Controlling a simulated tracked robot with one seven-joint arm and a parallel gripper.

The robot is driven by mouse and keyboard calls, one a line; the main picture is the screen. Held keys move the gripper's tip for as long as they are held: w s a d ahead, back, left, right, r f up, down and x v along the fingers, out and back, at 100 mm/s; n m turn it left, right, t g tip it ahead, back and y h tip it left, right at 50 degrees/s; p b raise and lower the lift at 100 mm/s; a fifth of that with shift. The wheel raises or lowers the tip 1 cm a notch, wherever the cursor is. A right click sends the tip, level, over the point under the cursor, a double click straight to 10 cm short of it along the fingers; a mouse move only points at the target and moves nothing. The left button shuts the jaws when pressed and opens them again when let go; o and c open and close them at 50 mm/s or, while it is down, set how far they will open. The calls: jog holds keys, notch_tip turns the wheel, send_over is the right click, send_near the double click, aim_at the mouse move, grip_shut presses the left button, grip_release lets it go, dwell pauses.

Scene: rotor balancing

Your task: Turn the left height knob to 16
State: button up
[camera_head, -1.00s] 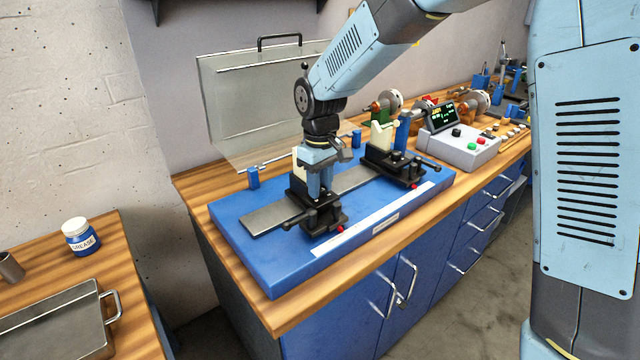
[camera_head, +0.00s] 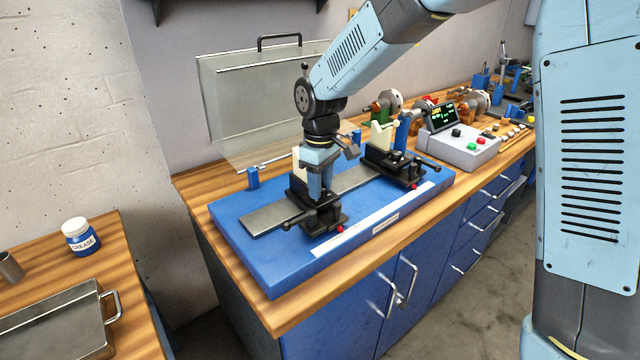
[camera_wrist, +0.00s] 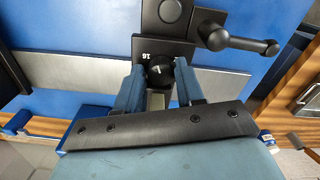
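The left height knob (camera_wrist: 159,72) is a small dark round knob with a pale mark, on the black left support. White figures beside it look like 16, turned over in the wrist view. My gripper (camera_wrist: 160,76) points down over it, one blue finger on each side. The fingers appear shut on the knob, though the contact is partly hidden. In the head view my gripper (camera_head: 318,192) is over the left support (camera_head: 322,220), and it hides the knob.
The right support (camera_head: 392,165) stands on the same rail (camera_head: 262,217) and blue base (camera_head: 255,262). A black clamp handle (camera_wrist: 250,45) sticks out near my fingers. A grey control box (camera_head: 465,150) is to the right, and a clear guard (camera_head: 250,105) stands behind.

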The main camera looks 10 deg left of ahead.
jog(key=o, duration=0.3)
notch_tip(320, 180, up, 14)
jog(key=shift+f, duration=0.15)
dwell(0.5)
